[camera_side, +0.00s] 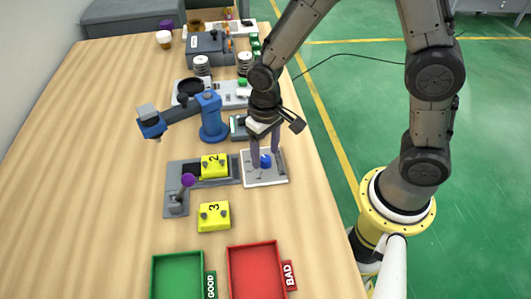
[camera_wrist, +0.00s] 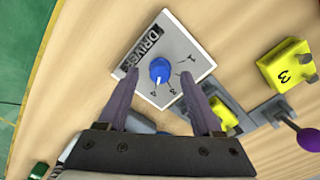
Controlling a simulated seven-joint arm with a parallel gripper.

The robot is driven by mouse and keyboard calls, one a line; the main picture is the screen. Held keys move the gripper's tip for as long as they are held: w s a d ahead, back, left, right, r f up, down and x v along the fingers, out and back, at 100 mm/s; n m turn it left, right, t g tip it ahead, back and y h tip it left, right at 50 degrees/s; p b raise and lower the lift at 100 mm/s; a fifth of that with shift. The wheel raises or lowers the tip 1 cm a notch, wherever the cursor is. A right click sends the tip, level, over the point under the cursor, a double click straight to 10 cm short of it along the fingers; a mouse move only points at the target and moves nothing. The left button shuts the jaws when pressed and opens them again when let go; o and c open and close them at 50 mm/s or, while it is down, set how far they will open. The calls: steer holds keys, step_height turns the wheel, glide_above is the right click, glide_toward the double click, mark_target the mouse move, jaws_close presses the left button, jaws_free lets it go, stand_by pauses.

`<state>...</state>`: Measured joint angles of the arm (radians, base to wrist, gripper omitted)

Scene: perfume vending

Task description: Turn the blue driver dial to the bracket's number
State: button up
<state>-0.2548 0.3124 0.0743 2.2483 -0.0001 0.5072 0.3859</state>
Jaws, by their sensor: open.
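The blue driver dial (camera_side: 265,161) sits on a white plate (camera_side: 265,180). In the wrist view the dial (camera_wrist: 160,68) is beside a DRIVER label and small digits. Its white pointer faces the lower edge of the picture; the exact digit is hard to read. My gripper (camera_side: 266,162) is open, its fingers on either side of the dial; in the wrist view my gripper (camera_wrist: 159,76) shows a gap between each finger and the dial. A yellow bracket marked 2 (camera_side: 214,167) sits in a grey fixture (camera_side: 178,172). In the wrist view it is partly hidden by a finger.
A purple-knobbed lever (camera_side: 188,180) stands on the fixture. Another yellow bracket marked 3 (camera_side: 214,216) lies nearer. A green GOOD tray (camera_side: 155,275) and red BAD tray (camera_side: 277,260) are empty in front. A small blue arm (camera_side: 212,117) stands behind. The table's left side is clear.

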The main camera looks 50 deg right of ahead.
steer(key=shift+f, duration=0.55)
jaws_close()
